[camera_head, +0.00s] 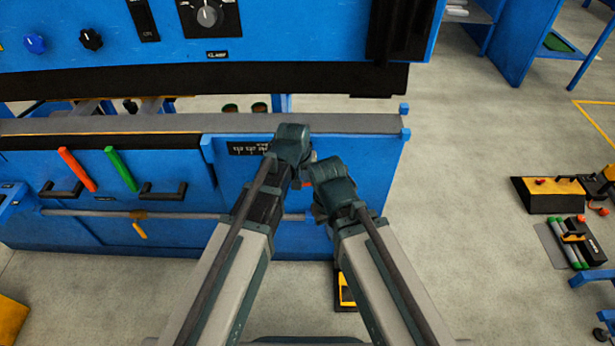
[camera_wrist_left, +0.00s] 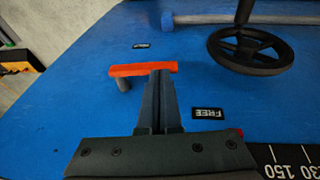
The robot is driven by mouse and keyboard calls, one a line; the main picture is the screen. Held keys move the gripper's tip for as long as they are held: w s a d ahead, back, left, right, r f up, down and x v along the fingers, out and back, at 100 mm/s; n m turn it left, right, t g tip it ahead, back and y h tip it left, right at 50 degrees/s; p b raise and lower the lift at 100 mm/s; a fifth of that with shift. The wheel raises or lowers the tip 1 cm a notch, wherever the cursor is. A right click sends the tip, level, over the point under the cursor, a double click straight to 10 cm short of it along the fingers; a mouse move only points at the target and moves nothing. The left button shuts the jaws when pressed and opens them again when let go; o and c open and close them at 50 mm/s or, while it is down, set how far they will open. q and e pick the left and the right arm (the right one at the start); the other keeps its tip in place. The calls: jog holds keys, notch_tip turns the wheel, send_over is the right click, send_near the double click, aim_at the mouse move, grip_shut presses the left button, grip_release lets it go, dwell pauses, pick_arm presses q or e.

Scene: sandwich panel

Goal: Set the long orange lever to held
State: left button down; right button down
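The orange lever (camera_wrist_left: 130,70) lies crosswise on the blue panel in the left wrist view, with a dark peg under its left end. A label that seems to read HELD (camera_wrist_left: 143,45) is beyond it, and a FREE label (camera_wrist_left: 209,112) is nearer, to its right. My left gripper (camera_wrist_left: 160,76) has its fingers close together, tips at the lever's near edge; I cannot tell whether they touch it. In the head view my left gripper (camera_head: 291,146) is at the panel, and the arms hide most of this lever. My right gripper (camera_head: 332,178) is beside it, its fingers hidden.
A black handwheel (camera_wrist_left: 250,50) stands right of the lever. Another orange handle (camera_head: 76,168) and a green handle (camera_head: 121,168) are farther left on the blue front. A grey ledge (camera_head: 350,123) runs above. Floor to the right is open before the black-and-yellow box (camera_head: 540,200).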

pick_arm(q)
jog(key=f+h+b, duration=0.2)
jog(key=b, duration=0.1)
jog(key=a+f+h+b, duration=0.1)
jog(key=h+b, duration=0.1)
jog(key=b, duration=0.1)
jog(key=shift+f+n, duration=0.4)
jog(key=d+f+h+b, duration=0.2)
jog(key=d+f+b, duration=0.1)
jog(key=f+b, duration=0.2)
jog(key=shift+d+f+b, duration=0.15)
jog(key=shift+f+b, duration=0.2)
jog(key=shift+b, duration=0.9)
jog(key=shift+d+f, duration=0.1)
jog(key=shift+d, duration=0.05)
jog(key=p, duration=1)
send_near(304, 185)
jog(key=shift+s+d+f, duration=0.3)
jog(key=shift+s+f, duration=0.1)
jog(key=shift+f, duration=0.25)
jog(key=shift+s+d+f, duration=0.3)
jog(key=shift+s+f, duration=0.1)
jog(key=shift+f, duration=0.25)
